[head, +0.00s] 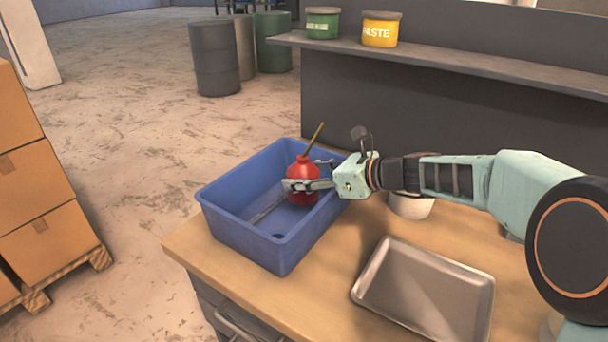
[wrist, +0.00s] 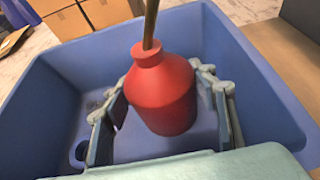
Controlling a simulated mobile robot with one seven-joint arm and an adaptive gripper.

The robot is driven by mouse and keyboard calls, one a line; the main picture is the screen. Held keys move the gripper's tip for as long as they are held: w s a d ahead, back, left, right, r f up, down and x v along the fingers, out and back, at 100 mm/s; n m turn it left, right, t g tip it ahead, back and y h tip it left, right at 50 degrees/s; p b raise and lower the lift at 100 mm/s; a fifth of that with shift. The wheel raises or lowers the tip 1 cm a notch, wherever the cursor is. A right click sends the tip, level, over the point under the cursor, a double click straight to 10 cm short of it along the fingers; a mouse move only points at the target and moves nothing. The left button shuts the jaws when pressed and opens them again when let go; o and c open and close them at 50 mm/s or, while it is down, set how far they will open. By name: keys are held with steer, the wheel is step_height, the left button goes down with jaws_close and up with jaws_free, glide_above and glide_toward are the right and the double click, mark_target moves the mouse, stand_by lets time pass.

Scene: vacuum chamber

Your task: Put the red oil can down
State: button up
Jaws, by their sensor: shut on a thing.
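The red oil can (head: 303,180) has a round body and a long thin brass-coloured spout that points up and slightly right in the head view. My gripper (head: 308,186) is shut on the can's body, with one finger on each side. The can is upright or nearly so, inside the outline of the blue bin (head: 222,221). In the wrist view the can (wrist: 163,92) sits between the two fingers (wrist: 165,105), over the bin's floor. I cannot tell whether its base touches the floor; the can hides that spot.
The bin stands on a wooden table (head: 330,300) at its left end. A metal tray (head: 425,295) lies to the right, and a white bowl (head: 411,206) stands behind it, partly hidden by my arm. A shelf (head: 430,58) with a green tin (head: 322,24) and a yellow paste tin (head: 380,31) is behind.

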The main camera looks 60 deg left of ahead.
steer(key=shift+d+f, duration=0.1)
steer(key=shift+f, duration=0.2)
steer(key=o, duration=1.3)
steer(key=shift+f, duration=0.2)
steer(key=shift+o, duration=0.2)
steer(key=shift+d+f, duration=0.1)
steer(key=shift+r, duration=0.35)
steer(key=r+p+v, duration=0.1)
steer(key=v, duration=1.1)
steer(key=shift+r, duration=0.15)
